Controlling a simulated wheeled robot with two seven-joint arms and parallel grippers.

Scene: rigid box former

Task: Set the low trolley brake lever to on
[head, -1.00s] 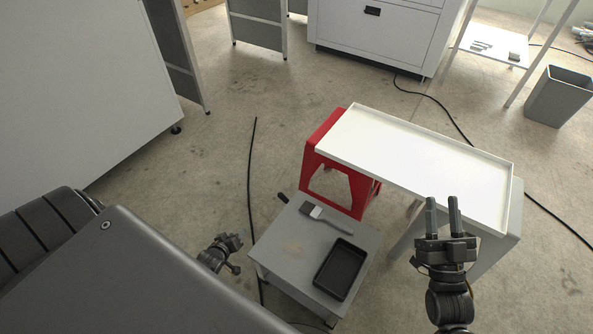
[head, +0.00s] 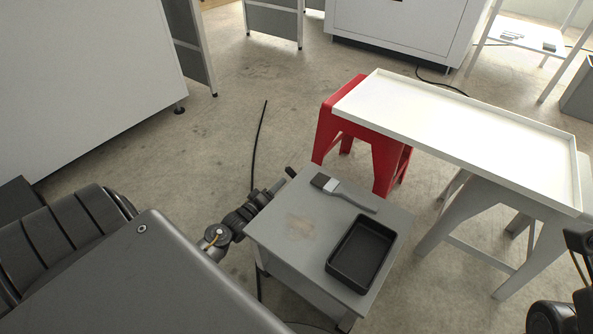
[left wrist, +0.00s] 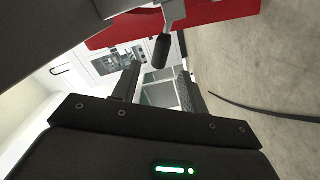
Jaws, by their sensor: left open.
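The low trolley (head: 262,228) is a small grey table at the middle of the head view. Its brake lever (head: 291,172) shows as a dark grip at the trolley's back-left corner. In the left wrist view the lever is a black grip (left wrist: 161,50) on a thin metal rod. My left gripper (head: 275,187) is beside the trolley's left edge, close to the lever. Its fingers are apart, and the grip shows between their tips in the left wrist view; I see no clear contact.
A brush (head: 345,194) and a black tray (head: 361,254) lie on the trolley top. Behind it are a red stool (head: 383,158) and a long white tray (head: 460,122) on supports. A black cable (head: 259,145) lies on the floor. Open floor lies left of the trolley.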

